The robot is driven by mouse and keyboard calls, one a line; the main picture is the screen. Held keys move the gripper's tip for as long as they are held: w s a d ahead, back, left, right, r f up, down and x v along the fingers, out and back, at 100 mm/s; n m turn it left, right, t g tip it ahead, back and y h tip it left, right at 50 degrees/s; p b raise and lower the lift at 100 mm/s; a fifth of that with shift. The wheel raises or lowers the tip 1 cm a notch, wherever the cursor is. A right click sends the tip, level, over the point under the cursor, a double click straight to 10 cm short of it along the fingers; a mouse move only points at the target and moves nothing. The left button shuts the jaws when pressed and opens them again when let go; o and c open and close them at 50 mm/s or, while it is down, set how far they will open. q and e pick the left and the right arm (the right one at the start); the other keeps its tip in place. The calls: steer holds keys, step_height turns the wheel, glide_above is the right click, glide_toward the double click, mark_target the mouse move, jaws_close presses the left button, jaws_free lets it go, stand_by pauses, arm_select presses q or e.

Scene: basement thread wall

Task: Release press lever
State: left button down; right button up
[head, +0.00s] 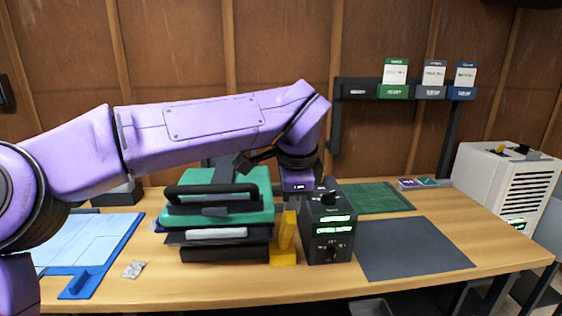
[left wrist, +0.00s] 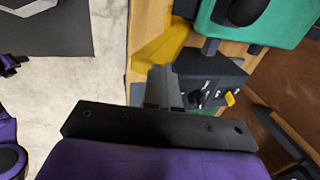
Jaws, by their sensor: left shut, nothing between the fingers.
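The press (head: 262,213) stands on the bench in the head view, with a green upper plate over dark lower parts. Its black lever handle (head: 213,190) lies across the front above the green plate. Part of the press's green plate also shows at the top of the left wrist view (left wrist: 262,32). My left gripper (head: 299,188) points down right of the press, behind the dark control box (head: 328,228); its fingertips are hidden there. In the left wrist view its fingers (left wrist: 166,88) are shut and empty beside the box (left wrist: 205,78), apart from the handle.
A yellow bracket (head: 284,240) stands between press and control box. A blue tray (head: 105,258) lies at left, a small clear packet (head: 133,269) near it. A dark mat (head: 412,248) and green mat (head: 377,198) leave free room at right. A white machine (head: 507,183) stands far right.

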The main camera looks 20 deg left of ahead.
arm_select(q)
steer(key=shift+s+d+f, duration=0.15)
steer(key=shift+s+f, duration=0.05)
steer(key=shift+f, duration=0.2)
steer(key=shift+w+r, duration=0.1)
steer(key=shift+r, duration=0.15)
step_height(320, 180, up, 12)
steer(key=w+p, duration=0.1)
steer(key=p, duration=0.2)
steer(key=shift+a+r, duration=0.2)
steer(key=shift+a, duration=0.1)
